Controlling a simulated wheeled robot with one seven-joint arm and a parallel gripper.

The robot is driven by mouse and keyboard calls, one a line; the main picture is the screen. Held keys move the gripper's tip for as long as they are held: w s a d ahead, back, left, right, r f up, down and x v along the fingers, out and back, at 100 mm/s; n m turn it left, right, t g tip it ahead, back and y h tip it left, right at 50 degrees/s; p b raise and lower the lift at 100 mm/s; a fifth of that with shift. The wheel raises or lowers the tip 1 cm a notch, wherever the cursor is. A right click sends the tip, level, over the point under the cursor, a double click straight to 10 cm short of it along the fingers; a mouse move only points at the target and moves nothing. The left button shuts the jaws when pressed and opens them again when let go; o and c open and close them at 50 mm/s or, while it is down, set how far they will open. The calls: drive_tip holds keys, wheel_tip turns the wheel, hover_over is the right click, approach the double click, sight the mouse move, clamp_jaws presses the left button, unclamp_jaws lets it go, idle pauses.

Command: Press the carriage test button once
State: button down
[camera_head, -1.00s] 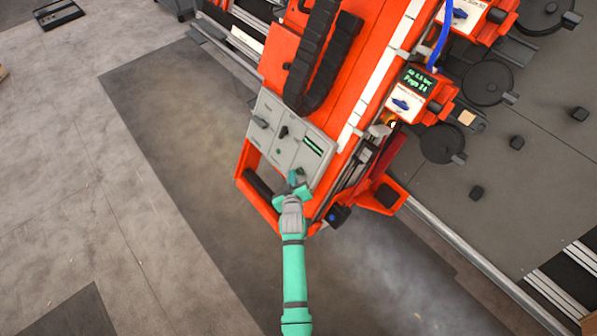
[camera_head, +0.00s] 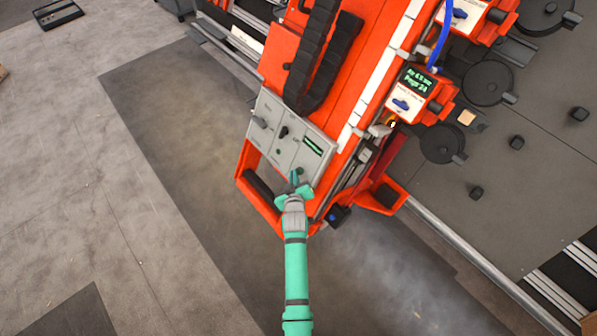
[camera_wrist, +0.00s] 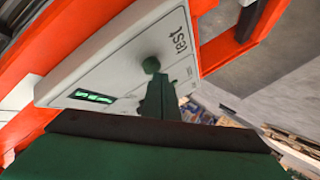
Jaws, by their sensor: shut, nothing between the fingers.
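The grey control panel (camera_head: 291,142) is on the orange carriage (camera_head: 283,60), with knobs and a green display. In the wrist view the panel (camera_wrist: 110,60) carries the word "test" and a round dark green button (camera_wrist: 151,65) close to that label. My gripper (camera_head: 296,179) is at the panel's lower part, its fingers together and empty. In the wrist view the gripper tips (camera_wrist: 156,84) point at the button and lie very close to its edge. I cannot tell whether they touch it. In the head view my gripper hides the button.
A black handle bar (camera_head: 259,186) in an orange frame is at the panel's lower left. A unit with a blue switch (camera_head: 402,104) and a blue cable (camera_head: 438,48) are to the right. The floor at left is open.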

drive_tip(key=shift+w+d+f, duration=0.2)
drive_tip(key=shift+d, duration=0.1)
idle(0.5)
idle(0.4)
drive_tip(key=shift+s+a+r, duration=0.45)
drive_tip(key=shift+s+a, duration=0.05)
drive_tip(key=shift+a, duration=0.15)
drive_tip(key=shift+s+a+r, duration=0.6)
drive_tip(key=shift+s+a, duration=0.05)
drive_tip(key=shift+a, duration=0.25)
drive_tip(key=shift+s+a+r, duration=0.6)
drive_tip(key=shift+s+a, duration=0.05)
drive_tip(key=shift+a, duration=0.25)
